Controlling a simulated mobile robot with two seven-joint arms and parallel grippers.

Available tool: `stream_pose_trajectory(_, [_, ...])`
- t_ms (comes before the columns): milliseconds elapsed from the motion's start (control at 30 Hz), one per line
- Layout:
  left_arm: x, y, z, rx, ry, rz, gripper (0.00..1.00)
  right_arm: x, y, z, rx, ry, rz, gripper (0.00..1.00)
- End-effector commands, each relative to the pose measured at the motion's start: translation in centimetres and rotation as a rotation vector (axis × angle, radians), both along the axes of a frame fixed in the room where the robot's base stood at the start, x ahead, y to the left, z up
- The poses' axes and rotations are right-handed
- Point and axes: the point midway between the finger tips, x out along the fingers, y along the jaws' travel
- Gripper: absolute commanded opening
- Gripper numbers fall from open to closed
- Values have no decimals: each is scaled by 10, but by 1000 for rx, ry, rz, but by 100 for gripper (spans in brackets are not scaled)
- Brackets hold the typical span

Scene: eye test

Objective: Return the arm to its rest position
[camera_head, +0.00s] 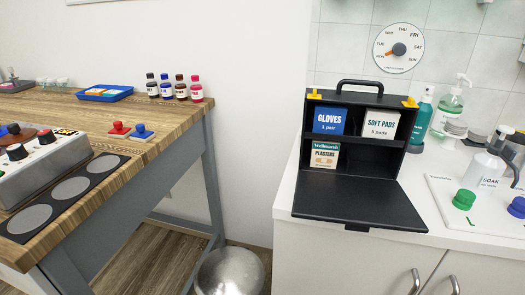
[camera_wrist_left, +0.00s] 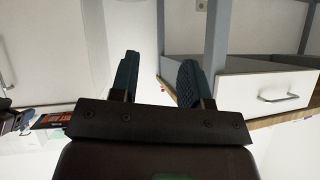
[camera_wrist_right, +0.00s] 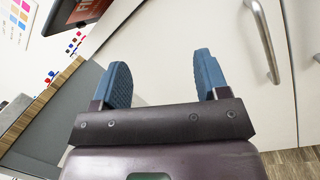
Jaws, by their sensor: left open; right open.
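My left gripper (camera_wrist_left: 158,62) is open in the left wrist view, with nothing between its two blue fingers. A white surface and a grey table leg lie behind it. My right gripper (camera_wrist_right: 161,62) is open and empty in the right wrist view, in front of a white cabinet front. Neither gripper nor any part of my arms shows in the head view, so where they are relative to the tabletops cannot be told there.
In the head view, a wooden table (camera_head: 140,111) stands left and a white counter (camera_head: 283,220) right, with an open black case (camera_head: 360,203) on it. A round metal bin (camera_head: 229,273) sits between them. A cabinet handle (camera_wrist_right: 262,38) is near my right gripper.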

Motion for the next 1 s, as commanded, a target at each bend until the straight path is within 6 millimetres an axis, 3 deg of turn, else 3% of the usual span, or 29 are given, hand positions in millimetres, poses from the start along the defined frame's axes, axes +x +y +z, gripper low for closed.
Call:
stream_pose_trajectory(33, [5, 1, 15, -2, -26, 5, 43, -2, -7, 9, 91, 13, 10, 68])
stream_pose_trajectory(467, [4, 5, 52, -32, -41, 48, 43, -53, -51, -29, 1036, 207, -14, 68])
stream_pose_trajectory(733, [1, 7, 74, -54, -36, 74, 43, -105, -71, -41, 1670, 209, -150, 68])
stream_pose_trajectory(1000, [-6, 8, 88, -72, -11, 97, 43, -158, -87, -43, 2247, 98, -341, 68])
